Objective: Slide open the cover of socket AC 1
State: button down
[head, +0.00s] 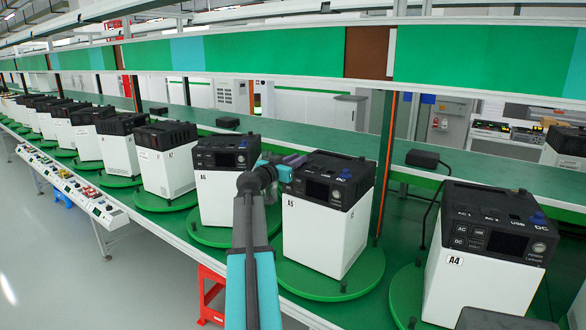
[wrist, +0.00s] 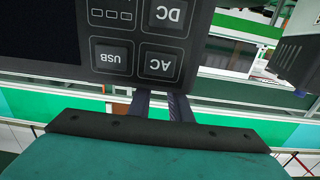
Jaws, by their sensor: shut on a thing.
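In the head view the unit labelled A5 (head: 318,235) is a white box with a black top, standing on a green round turntable (head: 335,283). My gripper (head: 291,161) is at the left of its black top, where the AC 1 socket lies. In the wrist view the unit's dark control panel (wrist: 130,40) shows upside down, with DC, USB and AC buttons. My two dark fingers (wrist: 163,101) are close together and pass out of sight at the panel's edge. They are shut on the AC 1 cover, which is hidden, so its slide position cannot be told.
The unit labelled A4 (head: 485,270) stands to the right on its own turntable. The unit labelled A6 (head: 220,198) stands close on the left, with several more beyond. An orange post (head: 387,165) rises just right of A5. A green shelf panel (head: 275,52) runs above.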

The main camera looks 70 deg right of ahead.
jog(key=shift+d+f+b, duration=0.1)
jog(key=shift+d+b, duration=0.6)
jog(key=shift+d, duration=0.05)
jog(key=shift+r, duration=0.2)
jog(key=c, duration=1.6)
grip_release()
jog(key=shift+s+d+f, duration=0.1)
jog(key=shift+d, duration=0.05)
jog(key=shift+a+f+b, duration=0.1)
jog(key=shift+a+b, duration=0.25)
jog(key=shift+a, duration=0.6)
jog(key=b+v, duration=0.3)
jog(key=v, duration=0.9)
jog(key=shift+w, duration=0.2)
